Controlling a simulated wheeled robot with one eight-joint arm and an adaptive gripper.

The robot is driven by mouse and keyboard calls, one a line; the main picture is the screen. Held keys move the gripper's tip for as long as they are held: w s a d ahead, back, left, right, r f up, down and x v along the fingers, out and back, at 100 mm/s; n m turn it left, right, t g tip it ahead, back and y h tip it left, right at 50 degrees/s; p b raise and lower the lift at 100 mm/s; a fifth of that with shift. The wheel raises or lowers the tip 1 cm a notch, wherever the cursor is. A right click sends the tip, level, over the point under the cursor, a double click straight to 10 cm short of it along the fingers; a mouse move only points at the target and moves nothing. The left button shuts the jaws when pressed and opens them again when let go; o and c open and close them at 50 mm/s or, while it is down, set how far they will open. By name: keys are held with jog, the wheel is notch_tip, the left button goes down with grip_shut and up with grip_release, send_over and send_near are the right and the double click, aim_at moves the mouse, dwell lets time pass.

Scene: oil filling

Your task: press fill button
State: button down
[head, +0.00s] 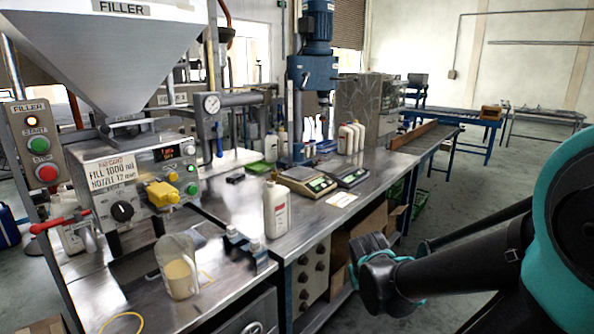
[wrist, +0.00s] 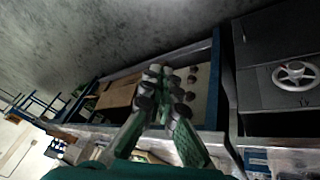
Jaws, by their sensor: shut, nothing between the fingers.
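The filler's control box (head: 38,145) at the left in the head view has a green START button (head: 39,147) and a red STOP button (head: 46,172) below it. A second panel (head: 137,185) under the hopper has a display, a black dial and small green buttons (head: 191,169). No button there has a readable fill label. A clear jug (head: 179,267) with yellowish liquid stands below this panel. My gripper (wrist: 163,78) is shut and empty in the wrist view, in front of the bench's knobbed front. It is well right of the buttons and touches none.
A steel bench (head: 230,212) carries a white bottle (head: 276,209), scales (head: 304,182) and a blue drill press (head: 313,75). A red-handled valve (head: 60,223) and yellow block (head: 162,194) stick out near the panel. A handwheel (wrist: 295,73) shows in the wrist view. Open floor lies right of the bench.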

jog(key=s, duration=0.1)
jog(key=s+f+y, duration=0.1)
jog(key=s, duration=0.1)
jog(key=s+f+m+y, duration=0.1)
jog(key=s, duration=0.1)
jog(key=shift+s+f+g, duration=0.2)
jog(key=shift+g, duration=0.2)
